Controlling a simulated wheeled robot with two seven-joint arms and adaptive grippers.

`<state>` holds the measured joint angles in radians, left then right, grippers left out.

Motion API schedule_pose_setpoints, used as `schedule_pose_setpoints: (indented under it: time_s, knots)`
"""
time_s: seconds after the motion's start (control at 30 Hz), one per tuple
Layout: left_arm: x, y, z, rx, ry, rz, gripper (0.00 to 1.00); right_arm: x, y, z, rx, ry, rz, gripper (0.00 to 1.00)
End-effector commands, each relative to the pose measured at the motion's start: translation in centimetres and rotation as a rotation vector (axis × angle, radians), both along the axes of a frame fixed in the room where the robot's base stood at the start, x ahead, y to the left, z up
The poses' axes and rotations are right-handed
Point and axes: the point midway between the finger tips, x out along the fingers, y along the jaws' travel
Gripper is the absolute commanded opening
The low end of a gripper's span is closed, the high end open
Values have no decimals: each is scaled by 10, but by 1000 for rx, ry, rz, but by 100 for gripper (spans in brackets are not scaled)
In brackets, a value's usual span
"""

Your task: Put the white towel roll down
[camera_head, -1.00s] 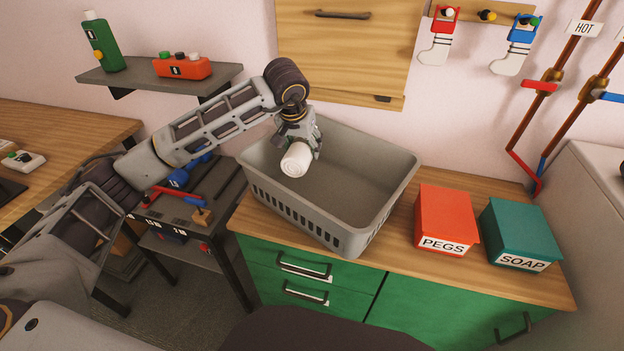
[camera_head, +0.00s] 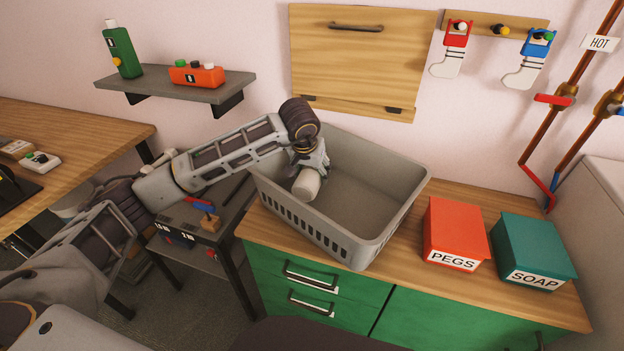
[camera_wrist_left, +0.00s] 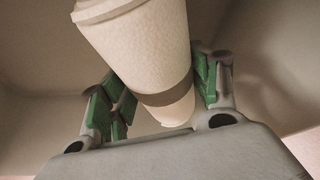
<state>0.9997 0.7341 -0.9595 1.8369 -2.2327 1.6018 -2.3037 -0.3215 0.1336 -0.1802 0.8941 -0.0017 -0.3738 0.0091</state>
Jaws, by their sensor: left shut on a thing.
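The white towel roll (camera_head: 306,185) is inside the grey basket (camera_head: 405,205), near its left end. My left gripper (camera_head: 311,168) is shut on the roll, reaching down into the basket from above. In the left wrist view the roll (camera_wrist_left: 140,45) is a pale cylinder with a darker band, between the green-padded fingers of my left gripper (camera_wrist_left: 160,95). It looks tilted. I cannot tell whether its lower end touches the basket floor. My right gripper is not in view.
The basket stands on a wooden counter (camera_head: 405,262) over green drawers. A red PEGS box (camera_head: 455,228) and a teal SOAP box (camera_head: 533,245) stand to its right. The basket's right part is empty. A wall shelf (camera_head: 180,85) holds a green bottle and an orange item.

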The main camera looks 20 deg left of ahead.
Motion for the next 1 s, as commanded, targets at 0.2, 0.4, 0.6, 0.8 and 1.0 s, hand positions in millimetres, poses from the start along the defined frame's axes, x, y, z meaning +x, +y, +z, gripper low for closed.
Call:
schedule_pose_setpoints:
  time_s: [0.2, 0.4, 0.6, 0.8, 1.0]
  knots:
    - [0, 0, -22, 0, 2, 1, 29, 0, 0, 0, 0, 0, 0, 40]
    - [0, 0, -30, 0, 0, 0, 29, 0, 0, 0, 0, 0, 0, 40]
    - [0, 0, -29, 0, 0, 0, 29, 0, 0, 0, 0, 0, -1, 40]
    - [0, 0, -31, 0, 0, 0, 29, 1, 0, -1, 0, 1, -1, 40]
    - [0, 0, -32, 0, 1, 0, 76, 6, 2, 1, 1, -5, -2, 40]
